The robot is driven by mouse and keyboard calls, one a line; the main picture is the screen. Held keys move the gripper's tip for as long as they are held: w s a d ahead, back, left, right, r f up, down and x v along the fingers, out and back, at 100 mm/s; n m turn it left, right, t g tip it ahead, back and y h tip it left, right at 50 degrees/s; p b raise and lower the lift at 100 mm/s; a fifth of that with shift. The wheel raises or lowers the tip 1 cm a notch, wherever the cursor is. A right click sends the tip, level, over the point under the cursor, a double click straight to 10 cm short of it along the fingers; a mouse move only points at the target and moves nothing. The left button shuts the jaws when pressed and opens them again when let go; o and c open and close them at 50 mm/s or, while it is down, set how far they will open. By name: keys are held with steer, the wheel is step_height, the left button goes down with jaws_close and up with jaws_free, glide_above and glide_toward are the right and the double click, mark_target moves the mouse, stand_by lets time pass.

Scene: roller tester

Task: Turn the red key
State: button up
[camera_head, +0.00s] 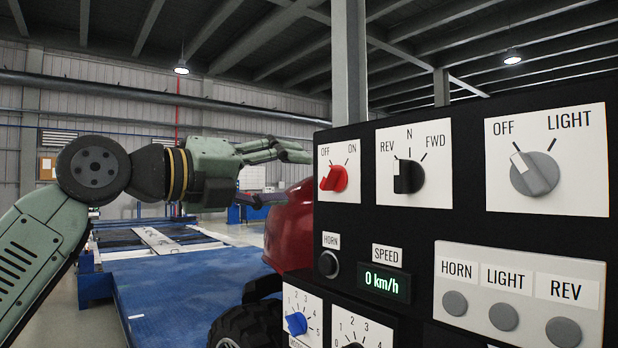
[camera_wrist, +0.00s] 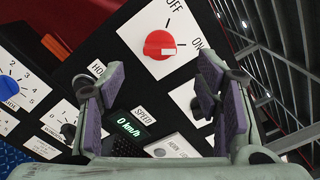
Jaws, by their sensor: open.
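The red key (camera_head: 334,178) is a round red knob on a white plate marked OFF and ON, at the upper left of the black control panel (camera_head: 390,235). It also shows at the top middle of the wrist view (camera_wrist: 159,45). I cannot tell for sure which mark it points to. My gripper (camera_head: 287,175) is open and empty, just left of the panel in the head view. In the wrist view its purple-padded fingers (camera_wrist: 160,85) are spread wide, with the key beyond them, between their tips and apart from them.
A black REV/N/FWD knob (camera_head: 408,177) and a grey light knob (camera_head: 534,173) sit right of the key. A horn button (camera_head: 328,264), a speed display (camera_head: 384,281) reading 0 km/h and a blue knob (camera_head: 296,324) lie below. Red bodywork (camera_head: 291,230) stands behind the panel.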

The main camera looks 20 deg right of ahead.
steer(key=v, duration=0.4)
stand_by(0.4)
